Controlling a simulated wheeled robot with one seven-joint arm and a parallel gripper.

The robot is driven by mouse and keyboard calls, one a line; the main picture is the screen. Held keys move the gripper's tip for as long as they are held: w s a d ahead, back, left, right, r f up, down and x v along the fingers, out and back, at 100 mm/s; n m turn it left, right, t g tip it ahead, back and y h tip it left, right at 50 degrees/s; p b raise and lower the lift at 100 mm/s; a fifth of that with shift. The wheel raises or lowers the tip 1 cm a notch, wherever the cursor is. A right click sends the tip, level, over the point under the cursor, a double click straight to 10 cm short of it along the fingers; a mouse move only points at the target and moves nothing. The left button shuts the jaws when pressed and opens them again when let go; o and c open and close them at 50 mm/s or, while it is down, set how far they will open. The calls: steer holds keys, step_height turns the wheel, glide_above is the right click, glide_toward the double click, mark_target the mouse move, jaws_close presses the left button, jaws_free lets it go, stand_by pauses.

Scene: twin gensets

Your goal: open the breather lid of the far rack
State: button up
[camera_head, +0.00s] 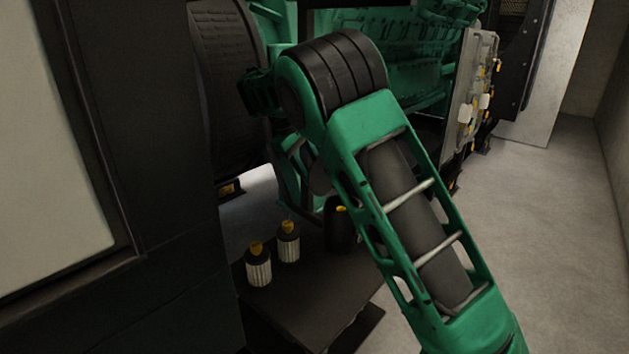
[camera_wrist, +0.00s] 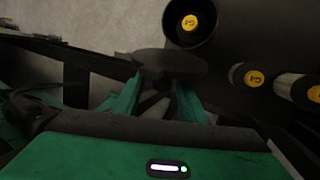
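My gripper (camera_wrist: 160,88) is low in the wrist view, with two green fingers standing apart. A dark round disc (camera_wrist: 170,64) lies across their tips and hides them. I cannot tell whether the fingers hold this disc or only stand against it. In the head view my green arm reaches down in front of the green genset (camera_head: 405,55), and a dark disc edge (camera_head: 322,176) shows beside it. My arm hides most of the gripper there. I cannot make out which part is the breather lid of the far rack.
A dark low stand (camera_head: 305,310) carries two bottles (camera_head: 258,267) (camera_head: 289,243) with yellow caps. A black canister (camera_head: 340,230), also yellow-capped, is partly behind my arm. A dark cabinet (camera_head: 165,190) fills the left. Bare floor (camera_head: 540,230) lies on the right.

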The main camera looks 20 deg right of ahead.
steer(key=v, duration=0.6)
steer(key=shift+a+r, duration=0.25)
steer(key=shift+r, duration=0.1)
